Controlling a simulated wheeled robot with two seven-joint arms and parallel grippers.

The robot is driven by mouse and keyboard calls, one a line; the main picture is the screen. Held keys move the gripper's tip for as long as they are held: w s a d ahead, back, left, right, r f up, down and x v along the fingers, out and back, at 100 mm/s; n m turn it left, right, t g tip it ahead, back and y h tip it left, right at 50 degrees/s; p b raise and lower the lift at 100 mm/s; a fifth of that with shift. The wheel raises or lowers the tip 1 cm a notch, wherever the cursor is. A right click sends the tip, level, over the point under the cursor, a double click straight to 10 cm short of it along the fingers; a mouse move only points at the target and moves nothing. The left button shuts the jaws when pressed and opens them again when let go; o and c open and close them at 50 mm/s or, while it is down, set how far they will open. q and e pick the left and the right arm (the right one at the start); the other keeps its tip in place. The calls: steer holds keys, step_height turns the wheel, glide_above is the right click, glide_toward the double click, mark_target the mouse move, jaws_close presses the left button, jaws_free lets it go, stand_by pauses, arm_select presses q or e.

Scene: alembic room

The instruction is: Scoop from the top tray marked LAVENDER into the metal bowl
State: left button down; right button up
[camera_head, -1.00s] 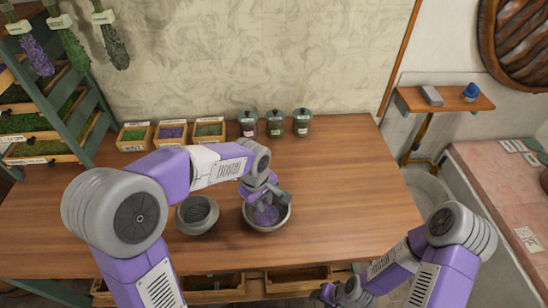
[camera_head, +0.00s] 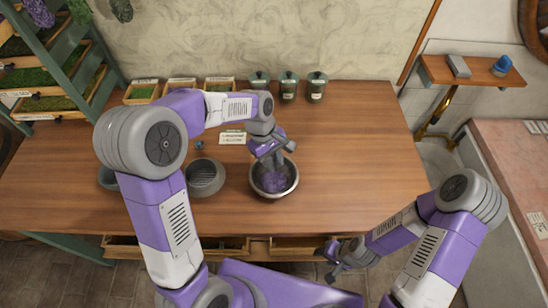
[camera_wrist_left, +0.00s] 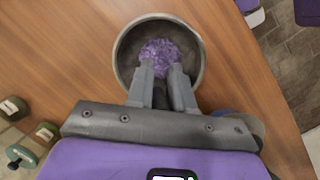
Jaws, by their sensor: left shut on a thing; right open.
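The metal bowl (camera_head: 294,184) stands on the table right of a grey ridged bowl, and it fills the top of the left wrist view (camera_wrist_left: 199,65). My left gripper (camera_head: 270,160) is over the bowl, pointing down into it, shut on a mostly hidden thing, likely the scoop (camera_wrist_left: 165,96). Purple lavender (camera_wrist_left: 160,52) shows within the bowl's rim beyond the fingertips; I cannot tell how much lies on the scoop. My right gripper (camera_head: 328,260) is open and empty near the table's front edge. The rack's top tray (camera_head: 14,46) is partly cut off, its label unreadable.
The grey ridged bowl (camera_head: 205,190) stands close left of the metal bowl. Small wooden boxes (camera_head: 141,100) and lidded jars (camera_head: 288,92) line the table's back. The right of the table (camera_head: 370,150) is clear.

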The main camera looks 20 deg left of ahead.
arm_select(q)
steer(key=shift+n+g+h+p, duration=0.4)
steer(key=shift+g+h+p, duration=2.25)
steer(key=shift+g+h, duration=0.8)
step_height(320, 180, up, 3)
steer(key=m+t+y+p, duration=0.1)
steer(key=t+y+p, duration=0.3)
steer(key=t+y, duration=0.5)
steer(key=shift+r, duration=0.1)
